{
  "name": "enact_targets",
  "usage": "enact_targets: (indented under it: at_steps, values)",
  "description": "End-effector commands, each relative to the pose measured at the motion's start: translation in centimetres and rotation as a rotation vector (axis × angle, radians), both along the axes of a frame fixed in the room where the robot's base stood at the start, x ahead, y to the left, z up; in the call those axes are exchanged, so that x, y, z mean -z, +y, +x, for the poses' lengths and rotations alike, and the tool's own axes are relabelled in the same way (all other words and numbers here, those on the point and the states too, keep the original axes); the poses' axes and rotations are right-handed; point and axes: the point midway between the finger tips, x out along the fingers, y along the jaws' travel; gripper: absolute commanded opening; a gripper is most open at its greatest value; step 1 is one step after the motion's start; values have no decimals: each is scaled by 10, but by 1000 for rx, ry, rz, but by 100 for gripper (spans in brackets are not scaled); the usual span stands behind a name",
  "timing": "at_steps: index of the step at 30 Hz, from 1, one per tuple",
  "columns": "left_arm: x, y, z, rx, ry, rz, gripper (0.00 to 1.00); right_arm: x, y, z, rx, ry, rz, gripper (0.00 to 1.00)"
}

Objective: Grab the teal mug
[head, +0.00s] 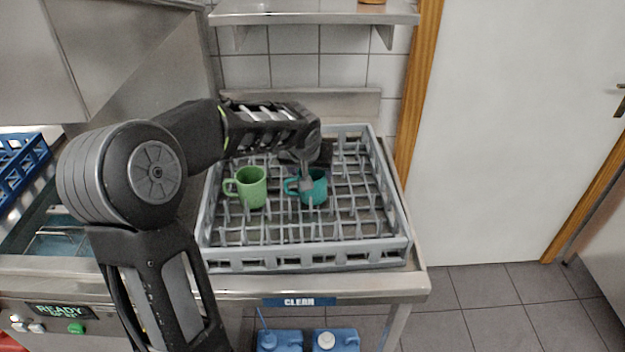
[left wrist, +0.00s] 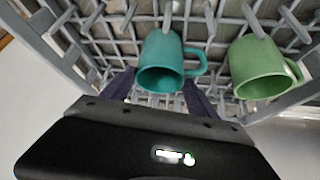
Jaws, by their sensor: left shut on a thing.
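The teal mug (head: 314,190) stands in the grey dish rack, right of the green mug, in the head view. In the left wrist view the teal mug (left wrist: 160,66) shows its open mouth between the dark fingers. My left gripper (head: 306,182) reaches in from above and is shut on the teal mug; the gripper hides part of its rim. The fingers also show in the left wrist view (left wrist: 160,92). My right gripper is in neither view.
The green mug (head: 251,187) stands close to the left of the teal mug. The grey rack (head: 310,255) has upright pegs and raised walls, and sits on a steel counter (head: 410,286). A steel shelf (head: 315,14) hangs above the back. A blue rack (head: 22,165) is at far left.

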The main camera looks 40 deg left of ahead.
Motion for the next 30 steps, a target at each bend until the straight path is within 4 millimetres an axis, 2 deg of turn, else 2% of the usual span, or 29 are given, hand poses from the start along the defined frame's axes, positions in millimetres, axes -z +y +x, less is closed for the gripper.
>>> enact_targets:
  at_steps: [5, 18, 22, 30]
  values:
    - [-9, 1, 0, -3, 0, 1, 0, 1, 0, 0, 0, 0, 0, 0]
    - [-87, 0, 1, 0, -4, 2, 0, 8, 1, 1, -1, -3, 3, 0]
    - [-98, 0, 0, -1, -1, 0, 0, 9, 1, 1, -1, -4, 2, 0]
    - [-100, 0, 0, 0, 0, 0, 0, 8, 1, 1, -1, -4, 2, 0]
